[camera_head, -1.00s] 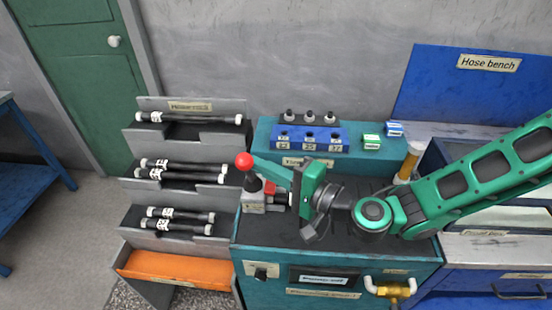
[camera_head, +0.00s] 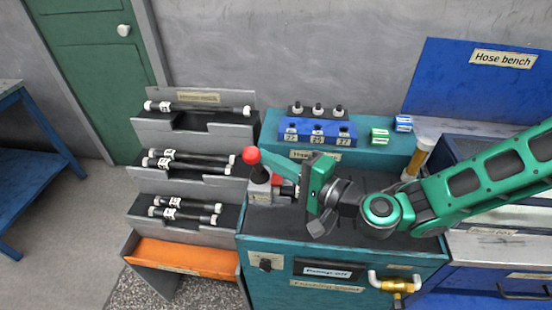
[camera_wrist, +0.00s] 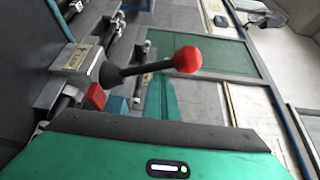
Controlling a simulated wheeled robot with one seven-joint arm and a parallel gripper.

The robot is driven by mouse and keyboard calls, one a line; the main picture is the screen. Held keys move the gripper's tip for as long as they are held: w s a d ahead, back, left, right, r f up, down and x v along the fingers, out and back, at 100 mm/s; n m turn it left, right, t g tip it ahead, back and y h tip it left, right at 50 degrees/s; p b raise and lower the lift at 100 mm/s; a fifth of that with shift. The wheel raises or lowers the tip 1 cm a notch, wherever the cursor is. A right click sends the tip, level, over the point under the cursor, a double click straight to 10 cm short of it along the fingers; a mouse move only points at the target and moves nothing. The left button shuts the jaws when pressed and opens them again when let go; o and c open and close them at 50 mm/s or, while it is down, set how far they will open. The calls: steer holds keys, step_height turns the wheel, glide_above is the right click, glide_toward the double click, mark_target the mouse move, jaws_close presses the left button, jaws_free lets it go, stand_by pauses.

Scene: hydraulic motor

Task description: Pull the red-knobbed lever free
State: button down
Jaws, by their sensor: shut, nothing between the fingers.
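The red-knobbed lever (camera_head: 251,156) stands up from a small grey valve block (camera_head: 259,193) with a red part, at the back left of the teal bench. In the wrist view the red knob (camera_wrist: 187,59) and its dark stem show whole, above the edge of my green hand. My gripper (camera_head: 272,161) comes in from the right, its teal finger pointing left to just beside the knob. It is shut and empty. I cannot tell whether the finger touches the lever. The fingers are not clear in the wrist view.
A stepped rack (camera_head: 190,182) with several black hoses stands left, an orange tray (camera_head: 183,258) below it. Behind are a blue block (camera_head: 291,125) with fittings and small boxes (camera_head: 380,135). A brass valve (camera_head: 396,285) juts from the bench front.

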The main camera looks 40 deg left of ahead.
steer(key=w+a+r, duration=0.1)
steer(key=w+r, duration=0.1)
steer(key=w, duration=0.2)
steer(key=d+f, duration=0.2)
steer(key=d, duration=0.7)
steer(key=shift+d+f, duration=0.35)
